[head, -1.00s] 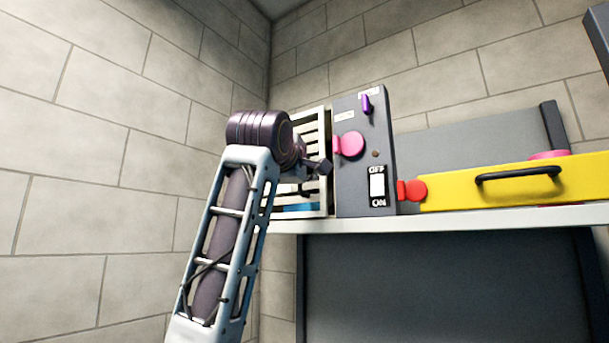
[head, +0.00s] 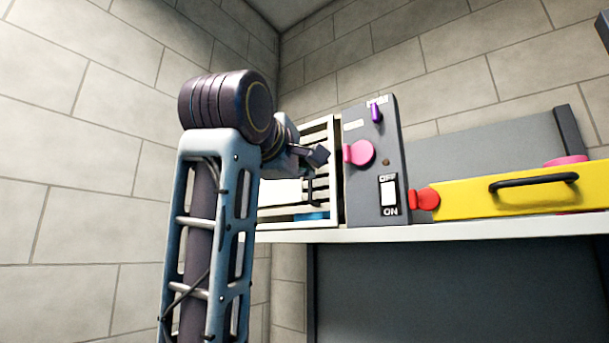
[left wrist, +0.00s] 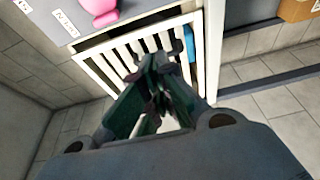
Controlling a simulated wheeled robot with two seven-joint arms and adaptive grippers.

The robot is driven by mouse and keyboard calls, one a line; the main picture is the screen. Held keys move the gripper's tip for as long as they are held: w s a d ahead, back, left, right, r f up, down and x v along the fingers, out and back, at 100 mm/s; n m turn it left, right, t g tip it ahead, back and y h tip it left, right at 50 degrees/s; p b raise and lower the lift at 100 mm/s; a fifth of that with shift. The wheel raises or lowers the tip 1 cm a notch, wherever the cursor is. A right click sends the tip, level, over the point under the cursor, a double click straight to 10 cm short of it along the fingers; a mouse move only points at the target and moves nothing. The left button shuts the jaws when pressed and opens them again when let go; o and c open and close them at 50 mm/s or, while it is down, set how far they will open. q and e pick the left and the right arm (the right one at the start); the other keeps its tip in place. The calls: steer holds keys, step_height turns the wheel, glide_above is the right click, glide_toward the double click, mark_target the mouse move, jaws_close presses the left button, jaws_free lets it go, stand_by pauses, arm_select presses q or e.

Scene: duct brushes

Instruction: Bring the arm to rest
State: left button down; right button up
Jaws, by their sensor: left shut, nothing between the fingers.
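My left arm rises from the bottom in the head view. My left gripper (head: 317,155) is at its end, in front of the white slatted grille (head: 322,132) and left of the grey control panel. In the left wrist view my left gripper (left wrist: 160,65) has its fingers together with nothing held between them. The grille (left wrist: 118,55) lies beyond the fingers there; I cannot tell the exact gap. My right gripper is in neither view.
The grey panel (head: 365,200) carries a pink knob (head: 361,153), a purple lever (head: 376,111) and an OFF/ON switch (head: 388,193). A yellow bar (head: 470,200) with a black handle (head: 533,182) is at the right on the white shelf (head: 450,231). Block walls stand behind and left.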

arm_select(q)
steer(key=shift+s+a, duration=0.25)
steer(key=shift+s, duration=0.35)
stand_by(0.4)
